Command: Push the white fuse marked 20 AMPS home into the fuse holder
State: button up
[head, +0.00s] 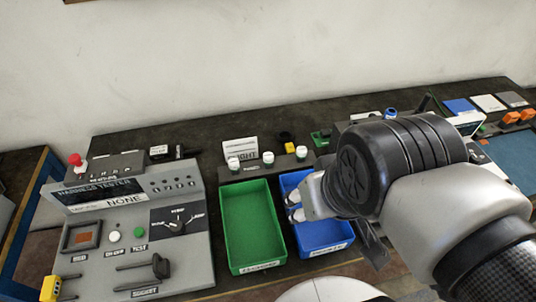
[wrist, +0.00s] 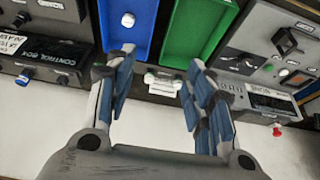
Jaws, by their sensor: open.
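My gripper (wrist: 162,56) is open, its fingers spread wide with nothing seen held between them. In the head view my arm hides most of it, above the blue tray (head: 323,249). Three white round-topped pieces stand in a dark strip behind the trays: left (head: 233,163), middle (head: 268,158) and right (head: 301,153). White pieces (wrist: 163,84) also show between and beyond the fingers in the wrist view. A small white piece (wrist: 128,20) lies in the blue tray. No 20 AMPS marking is readable, so I cannot tell which piece is the fuse or which part is its holder.
The green tray (head: 232,265) looks empty. A grey harness tester (head: 190,264) stands left of it, with knobs and buttons. A black control box (wrist: 50,62) shows at the left of the wrist view. A white sign (head: 240,149) stands behind the strip.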

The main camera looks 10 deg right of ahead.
jog(key=w+r+g+p, duration=0.1)
jog(key=w+r, duration=0.1)
jog(key=w, duration=0.6)
jog(key=g+p, duration=0.3)
jog(key=g, duration=0.1)
send_over(268, 155)
notch_tip(268, 155, down, 16)
jog(key=shift+r, duration=0.1)
jog(key=shift+d, duration=0.1)
notch_tip(268, 155, down, 9)
jog(key=b, duration=0.5)
jog(key=shift+b, duration=0.3)
